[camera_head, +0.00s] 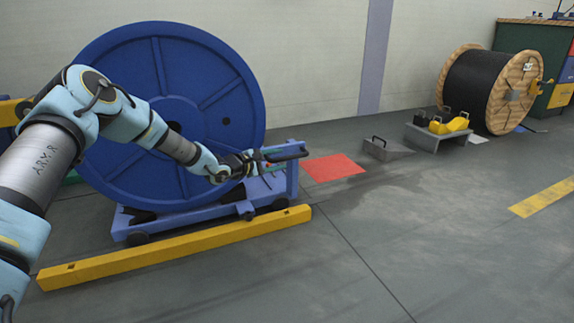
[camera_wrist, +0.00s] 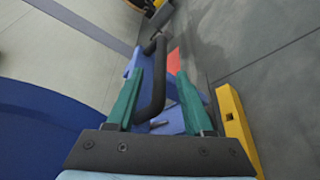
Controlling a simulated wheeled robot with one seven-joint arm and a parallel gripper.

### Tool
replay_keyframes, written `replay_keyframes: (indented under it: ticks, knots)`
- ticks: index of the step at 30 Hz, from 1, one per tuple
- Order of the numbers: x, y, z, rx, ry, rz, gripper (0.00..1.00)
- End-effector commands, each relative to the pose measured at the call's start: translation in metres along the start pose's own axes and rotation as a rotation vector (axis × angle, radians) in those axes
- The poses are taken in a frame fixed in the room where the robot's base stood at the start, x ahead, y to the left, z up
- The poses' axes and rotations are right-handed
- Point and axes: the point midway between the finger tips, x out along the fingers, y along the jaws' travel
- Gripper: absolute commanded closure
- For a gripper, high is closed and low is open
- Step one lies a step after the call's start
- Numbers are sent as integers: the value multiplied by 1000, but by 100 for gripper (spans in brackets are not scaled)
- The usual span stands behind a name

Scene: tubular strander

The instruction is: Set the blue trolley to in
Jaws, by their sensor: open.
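The blue trolley (camera_head: 205,211) stands low on the floor at the left of the head view, with a large blue reel (camera_head: 215,75) upright on it. A black bar handle (camera_head: 288,153) tops the post at its right end. My gripper (camera_head: 262,161) is at this handle, reaching in from the left. In the wrist view my gripper (camera_wrist: 160,75) is open, its green fingers on either side of the black handle (camera_wrist: 157,85). The handle runs between the fingers, which are not closed on it. Whether either finger touches it I cannot tell.
A yellow beam (camera_head: 180,249) lies on the floor along the trolley's front. A red floor patch (camera_head: 334,167) is just right of the trolley. A grey wedge (camera_head: 386,149), a grey stand (camera_head: 423,139) and a black cable drum (camera_head: 478,90) are further right. The front floor is clear.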

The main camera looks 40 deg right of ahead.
Motion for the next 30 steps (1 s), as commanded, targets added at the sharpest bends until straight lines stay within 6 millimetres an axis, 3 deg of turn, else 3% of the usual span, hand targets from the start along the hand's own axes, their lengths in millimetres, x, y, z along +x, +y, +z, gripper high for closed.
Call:
replay_keyframes:
  ticks: [3,9,20,30]
  knots:
    - [23,-4,-2,4,-2,1,48]
    - [43,-2,-1,1,0,0,48]
    - [48,0,0,1,1,-1,48]
    - [48,0,0,2,1,-1,84]
